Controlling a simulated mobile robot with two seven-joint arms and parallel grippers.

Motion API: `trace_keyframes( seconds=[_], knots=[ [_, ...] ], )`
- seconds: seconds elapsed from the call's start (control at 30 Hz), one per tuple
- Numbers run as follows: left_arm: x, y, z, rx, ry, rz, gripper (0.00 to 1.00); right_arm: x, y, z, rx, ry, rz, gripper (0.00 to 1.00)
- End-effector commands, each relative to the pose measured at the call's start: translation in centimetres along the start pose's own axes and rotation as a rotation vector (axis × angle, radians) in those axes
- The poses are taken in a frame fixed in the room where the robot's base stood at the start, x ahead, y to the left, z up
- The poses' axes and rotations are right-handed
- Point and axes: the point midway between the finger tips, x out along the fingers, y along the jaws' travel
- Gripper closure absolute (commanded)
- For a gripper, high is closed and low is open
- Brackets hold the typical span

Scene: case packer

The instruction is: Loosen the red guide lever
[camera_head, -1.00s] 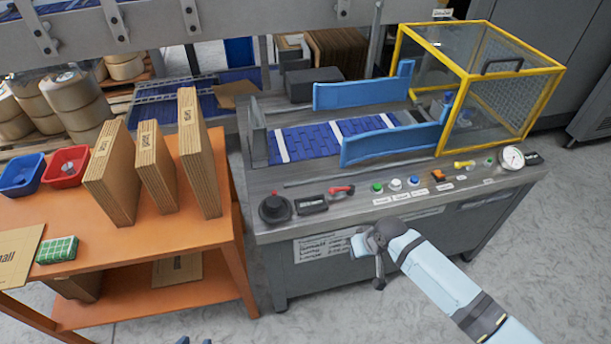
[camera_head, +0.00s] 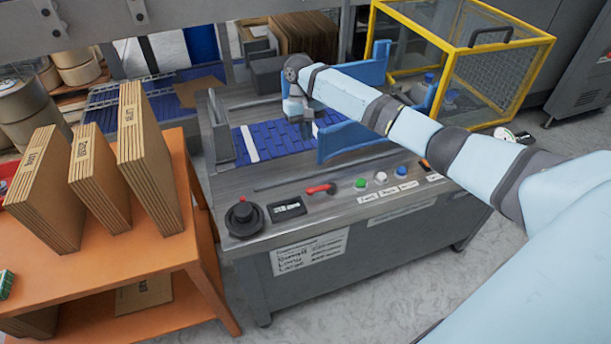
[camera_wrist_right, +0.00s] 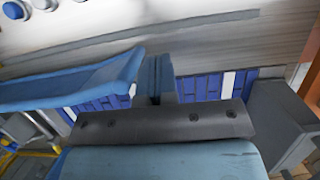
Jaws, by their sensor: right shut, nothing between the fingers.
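The red guide lever (camera_head: 321,188) lies on the grey front top of the machine, between a small black display (camera_head: 287,208) and the green button (camera_head: 361,184). My right gripper (camera_head: 300,130) is beyond the lever, over the blue belt and pointing down. In the right wrist view, its fingers (camera_wrist_right: 158,78) are together with nothing between them. A blue guide rail (camera_wrist_right: 75,80) lies left of them in that view; the same view does not show the lever. My left gripper is not in view.
The near blue guide rail (camera_head: 355,138) stands beside my right arm. A yellow-framed clear guard (camera_head: 445,75) is at the right. A black knob (camera_head: 243,217) stands left of the lever. An orange table (camera_head: 165,240) with upright cardboard stacks is at the left.

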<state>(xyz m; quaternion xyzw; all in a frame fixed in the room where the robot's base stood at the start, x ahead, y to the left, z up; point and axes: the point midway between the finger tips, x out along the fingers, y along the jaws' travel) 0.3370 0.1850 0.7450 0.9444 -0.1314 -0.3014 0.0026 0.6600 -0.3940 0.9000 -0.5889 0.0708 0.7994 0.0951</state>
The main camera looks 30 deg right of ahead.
Motion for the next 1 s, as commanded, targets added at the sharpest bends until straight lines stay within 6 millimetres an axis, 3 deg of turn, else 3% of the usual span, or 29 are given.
trace_keyframes(
  seconds=[0.37, 0.83, 1.0],
  knots=[
    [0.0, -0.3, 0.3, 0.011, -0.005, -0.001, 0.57, 1.0, -0.1, 0.0, -0.002, 0.000, 0.000, 1.00],
    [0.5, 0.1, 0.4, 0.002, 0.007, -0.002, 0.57, 10.3, -0.1, 0.0, -0.002, -0.001, 0.001, 1.00],
    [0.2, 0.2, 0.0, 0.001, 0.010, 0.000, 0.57, 11.4, 0.0, 2.3, -0.005, 0.001, 0.000, 1.00]
  ],
)
